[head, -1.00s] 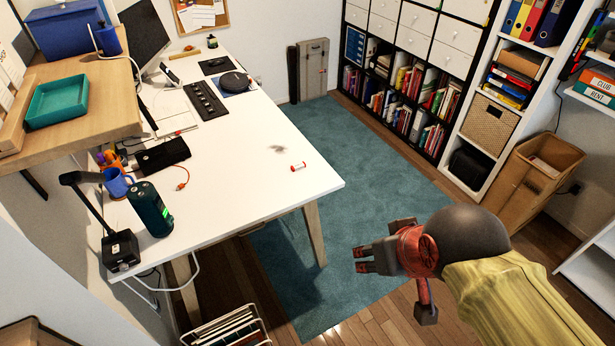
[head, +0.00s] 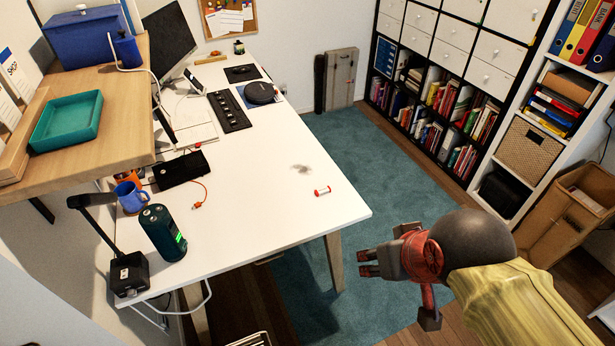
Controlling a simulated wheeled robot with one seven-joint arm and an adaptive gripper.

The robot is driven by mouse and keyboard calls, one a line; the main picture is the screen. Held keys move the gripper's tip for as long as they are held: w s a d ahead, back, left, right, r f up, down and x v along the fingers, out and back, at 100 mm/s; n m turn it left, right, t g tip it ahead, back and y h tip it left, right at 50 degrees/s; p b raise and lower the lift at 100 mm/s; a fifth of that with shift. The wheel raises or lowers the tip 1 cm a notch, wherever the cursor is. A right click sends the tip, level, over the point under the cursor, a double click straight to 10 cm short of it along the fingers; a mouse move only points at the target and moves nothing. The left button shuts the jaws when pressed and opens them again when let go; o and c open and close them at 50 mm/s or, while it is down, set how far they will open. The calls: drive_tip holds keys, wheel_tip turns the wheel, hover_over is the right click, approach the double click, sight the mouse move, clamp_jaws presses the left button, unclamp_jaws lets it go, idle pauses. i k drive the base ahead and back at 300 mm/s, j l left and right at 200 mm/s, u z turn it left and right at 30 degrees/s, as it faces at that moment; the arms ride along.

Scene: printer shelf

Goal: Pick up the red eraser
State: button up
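A small red and white cylinder (head: 322,191) lies on the white desk (head: 270,215) near its right edge; it is the only small red piece there, and I cannot tell for certain that it is the eraser. A grey smudge or tuft (head: 302,168) is on the desk just behind it. My gripper (head: 366,263) is at the right, beyond the desk's front right corner and apart from the desk. Its dark fingers point left with a gap between them, and nothing shows between them.
A dark green cylinder (head: 162,233), a black lamp (head: 129,272), a blue mug (head: 131,196) and a black case (head: 181,170) crowd the desk's left side. A wooden shelf (head: 120,110) overhangs there. The desk around the red cylinder is mostly clear. Teal carpet (head: 385,160) lies beyond the desk.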

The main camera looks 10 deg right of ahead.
sight(319, 192)
drive_tip(key=i+l, duration=0.5)
drive_tip(key=i, duration=0.75)
